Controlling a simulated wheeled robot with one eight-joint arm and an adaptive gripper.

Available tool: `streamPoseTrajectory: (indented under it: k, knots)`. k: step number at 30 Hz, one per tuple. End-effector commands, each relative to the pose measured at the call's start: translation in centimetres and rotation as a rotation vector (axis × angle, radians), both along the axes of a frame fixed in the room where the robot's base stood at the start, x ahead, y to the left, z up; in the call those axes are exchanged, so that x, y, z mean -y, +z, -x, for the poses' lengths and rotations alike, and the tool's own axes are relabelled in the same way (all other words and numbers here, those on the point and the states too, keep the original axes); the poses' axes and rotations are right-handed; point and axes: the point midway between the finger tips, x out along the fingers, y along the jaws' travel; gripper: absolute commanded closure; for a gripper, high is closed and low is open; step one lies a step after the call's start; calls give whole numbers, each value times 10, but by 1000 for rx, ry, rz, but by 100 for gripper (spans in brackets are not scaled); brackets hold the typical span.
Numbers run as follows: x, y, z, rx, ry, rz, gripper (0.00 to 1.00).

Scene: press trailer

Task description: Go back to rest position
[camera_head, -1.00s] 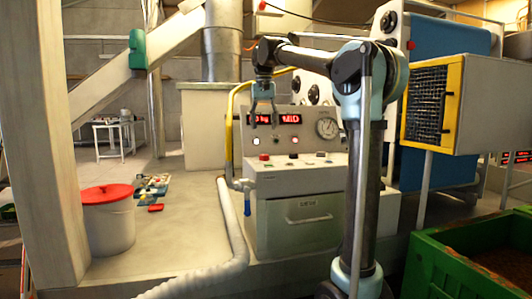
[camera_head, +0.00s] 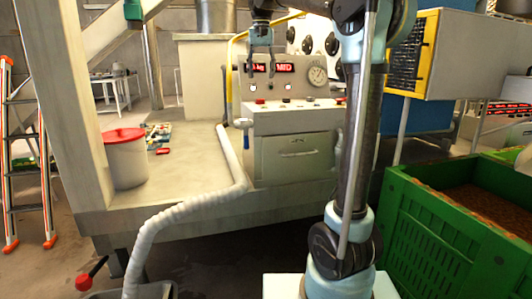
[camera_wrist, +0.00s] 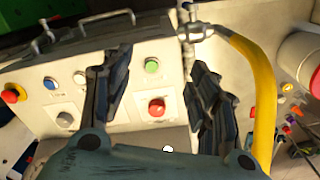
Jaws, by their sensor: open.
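My gripper (camera_head: 261,74) hangs from my raised arm in the head view, fingers pointing down, in front of the press panel's red display (camera_head: 285,67). Its two dark fingers are apart with nothing between them. In the wrist view my gripper (camera_wrist: 160,75) is above the control console (camera_wrist: 100,125). A red button (camera_wrist: 156,107) and a green button (camera_wrist: 151,65) show between the fingers. I cannot tell the exact gap to the console; no contact is visible.
A yellow pipe (camera_wrist: 262,90) runs close to the right finger in the wrist view. A green crate (camera_head: 440,215) stands at the right. A white bucket with a red lid (camera_head: 124,135), a grey hose (camera_head: 190,205) and a ladder (camera_head: 45,165) are at the left.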

Motion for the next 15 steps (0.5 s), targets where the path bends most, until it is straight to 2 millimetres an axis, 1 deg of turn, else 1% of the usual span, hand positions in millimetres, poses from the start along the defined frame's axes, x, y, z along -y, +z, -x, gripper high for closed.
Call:
streamPoseTrajectory:
  k: [8, 13, 15]
  knots:
    - [18, -19, 21, 14, 19, -4, 46]
    - [37, -35, 37, 25, 26, -8, 46]
    - [47, -45, 46, 30, 30, -9, 46]
